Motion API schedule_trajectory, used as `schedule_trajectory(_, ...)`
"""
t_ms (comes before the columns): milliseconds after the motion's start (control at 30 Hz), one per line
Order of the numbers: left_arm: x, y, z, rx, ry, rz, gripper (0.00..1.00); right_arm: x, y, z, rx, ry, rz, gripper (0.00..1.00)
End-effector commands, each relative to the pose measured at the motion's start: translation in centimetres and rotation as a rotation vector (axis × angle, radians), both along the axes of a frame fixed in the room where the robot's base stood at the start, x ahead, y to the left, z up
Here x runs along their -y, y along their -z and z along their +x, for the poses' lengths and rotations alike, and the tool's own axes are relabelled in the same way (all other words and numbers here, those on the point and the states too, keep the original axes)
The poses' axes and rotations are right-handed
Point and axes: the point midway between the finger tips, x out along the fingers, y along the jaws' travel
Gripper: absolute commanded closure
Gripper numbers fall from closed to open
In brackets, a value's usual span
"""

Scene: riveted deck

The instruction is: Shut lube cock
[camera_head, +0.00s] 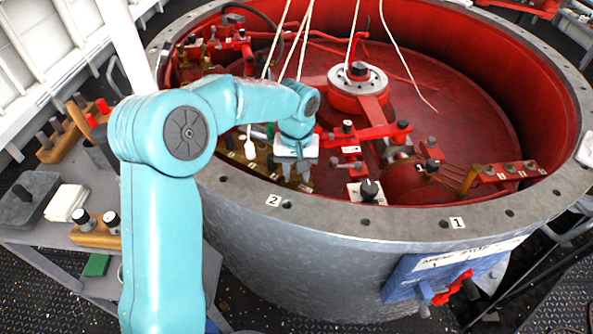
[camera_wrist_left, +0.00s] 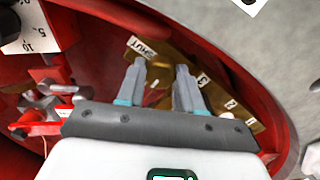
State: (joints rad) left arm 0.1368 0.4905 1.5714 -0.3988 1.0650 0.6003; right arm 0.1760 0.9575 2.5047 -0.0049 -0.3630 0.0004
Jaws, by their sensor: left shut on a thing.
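A brass cock block (camera_head: 264,160) with small white number labels sits inside the near wall of the red housing. In the left wrist view the brass block (camera_wrist_left: 215,84) carries a "SHUT" label (camera_wrist_left: 142,47) and number labels. My left gripper (camera_head: 295,172) points down at the right end of this block. Its two grey fingers (camera_wrist_left: 158,88) stand on either side of a small brass cock handle (camera_wrist_left: 158,72) and are shut on it. The fingers hide much of the handle, so its exact angle cannot be told. My right gripper is not in view.
The wide metal rim (camera_head: 345,222) curves around the red housing close to my left gripper. A black knob (camera_head: 369,190) stands to the right. White ropes (camera_head: 296,40) hang over the housing. A grey bench (camera_head: 60,235) with blocks stands at the left.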

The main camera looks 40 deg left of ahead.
Motion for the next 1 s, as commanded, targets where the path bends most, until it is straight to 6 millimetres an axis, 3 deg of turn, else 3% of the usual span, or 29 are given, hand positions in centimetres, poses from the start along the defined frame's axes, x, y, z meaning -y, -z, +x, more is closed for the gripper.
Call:
schedule_trajectory(367,0.0,-0.2,0.0,-0.001,0.164,0.0,0.95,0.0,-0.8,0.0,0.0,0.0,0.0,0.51)
schedule_trajectory(1000,0.0,-0.3,0.0,0.001,0.762,0.001,0.95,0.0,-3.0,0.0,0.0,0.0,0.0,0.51)
